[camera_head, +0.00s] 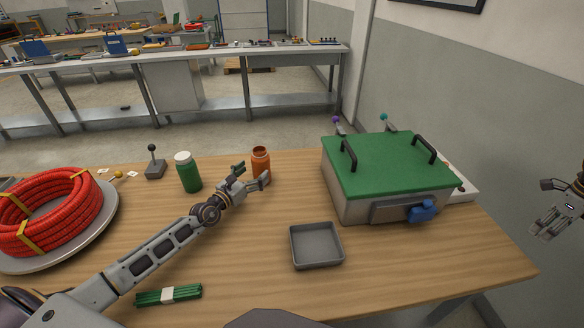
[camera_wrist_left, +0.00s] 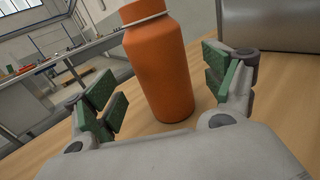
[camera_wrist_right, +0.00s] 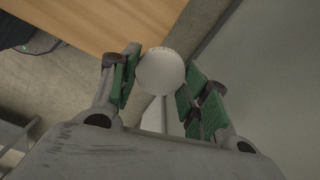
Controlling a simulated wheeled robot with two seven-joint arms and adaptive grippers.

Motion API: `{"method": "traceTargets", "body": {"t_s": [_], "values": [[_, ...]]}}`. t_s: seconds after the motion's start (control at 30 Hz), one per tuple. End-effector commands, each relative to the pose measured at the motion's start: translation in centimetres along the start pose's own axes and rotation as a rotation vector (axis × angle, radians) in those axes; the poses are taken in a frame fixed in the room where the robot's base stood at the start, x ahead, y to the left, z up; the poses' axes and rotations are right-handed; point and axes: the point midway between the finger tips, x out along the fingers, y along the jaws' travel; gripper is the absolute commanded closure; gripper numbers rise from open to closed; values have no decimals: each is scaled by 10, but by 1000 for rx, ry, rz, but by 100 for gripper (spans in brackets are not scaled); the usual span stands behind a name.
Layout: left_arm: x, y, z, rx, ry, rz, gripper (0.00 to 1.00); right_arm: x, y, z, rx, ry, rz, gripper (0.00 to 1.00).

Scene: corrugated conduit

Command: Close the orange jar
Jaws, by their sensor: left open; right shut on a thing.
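The orange jar (camera_head: 261,161) stands upright on the table, and no white lid shows on its top. It also shows in the left wrist view (camera_wrist_left: 160,65), with a pale ring at its neck; its top is cut off there. My left gripper (camera_head: 252,176) is open, its fingers on either side of the jar with gaps showing. My right gripper (camera_head: 543,209) is off the table's right side. In the right wrist view it is shut on a round white lid (camera_wrist_right: 161,71), held between its green finger pads.
A green jar with a white lid (camera_head: 188,172) stands left of the orange jar. A grey tray (camera_head: 317,262) lies in front, and a green-topped box (camera_head: 388,175) stands to the right. A red conduit coil (camera_head: 50,215) lies far left. Green sticks (camera_head: 150,298) lie near the front.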

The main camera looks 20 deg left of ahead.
Motion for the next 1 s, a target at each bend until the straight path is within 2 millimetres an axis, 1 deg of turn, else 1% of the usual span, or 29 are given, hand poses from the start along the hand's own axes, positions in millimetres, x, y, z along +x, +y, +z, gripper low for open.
{"method": "traceTargets", "body": {"t_s": [0.6, 0.77, 1.0], "values": [[40, -1, 0, 0, -1, 1, 16, -2, 0, 0, 0, 0, 0, 61], [45, -1, 0, -1, 0, 0, 16, -2, 0, 0, 0, 0, 0, 61], [46, -1, 0, 0, 0, 0, 16, -2, 0, 0, 0, 0, 0, 61]]}}
